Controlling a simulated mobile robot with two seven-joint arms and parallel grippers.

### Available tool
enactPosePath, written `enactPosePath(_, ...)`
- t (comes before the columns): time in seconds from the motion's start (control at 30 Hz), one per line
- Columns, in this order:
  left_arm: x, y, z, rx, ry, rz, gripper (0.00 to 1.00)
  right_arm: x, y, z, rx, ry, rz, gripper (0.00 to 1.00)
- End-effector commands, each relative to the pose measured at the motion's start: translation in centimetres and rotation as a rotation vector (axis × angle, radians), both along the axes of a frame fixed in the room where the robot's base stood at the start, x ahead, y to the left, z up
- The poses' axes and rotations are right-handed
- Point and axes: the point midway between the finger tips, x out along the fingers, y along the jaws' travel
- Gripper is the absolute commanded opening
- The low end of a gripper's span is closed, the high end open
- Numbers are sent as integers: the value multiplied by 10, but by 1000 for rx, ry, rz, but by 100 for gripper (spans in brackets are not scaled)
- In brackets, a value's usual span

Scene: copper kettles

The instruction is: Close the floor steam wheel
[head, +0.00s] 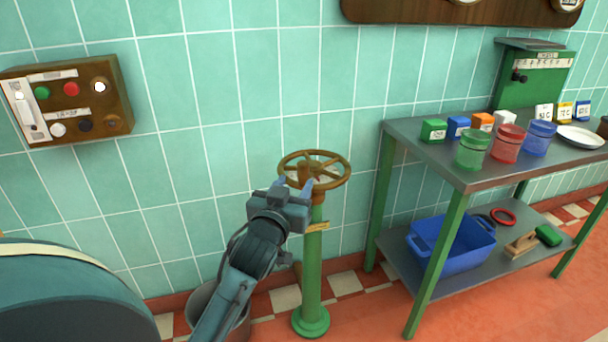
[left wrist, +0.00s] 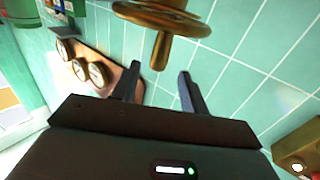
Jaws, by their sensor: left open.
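The floor steam wheel (head: 338,182) is a brass handwheel lying flat on top of a green floor post (head: 312,265) in the head view. My left gripper (head: 294,184) is at the near left side of the wheel, its fingers pointing up toward the rim. My left gripper (left wrist: 159,80) is open there, with nothing between the fingers. In the head view the gripper hides part of the near rim. My right gripper is not in view.
A metal table (head: 465,178) with jars and small boxes stands at the right, a blue bin (head: 450,255) on its lower shelf. A control box (head: 68,98) hangs on the tiled wall at left. A bucket (head: 203,300) stands behind my left arm.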

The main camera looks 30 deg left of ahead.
Motion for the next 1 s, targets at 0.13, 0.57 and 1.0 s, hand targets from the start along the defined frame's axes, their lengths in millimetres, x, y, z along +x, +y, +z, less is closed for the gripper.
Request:
enactPosePath(0.13,31,8,-2,1,-1,-1,44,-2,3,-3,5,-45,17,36)
enactPosePath(0.57,68,19,-1,-1,3,-1,44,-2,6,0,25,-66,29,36)
enactPosePath(1.0,67,19,-1,-1,2,-1,25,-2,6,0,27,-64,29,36)
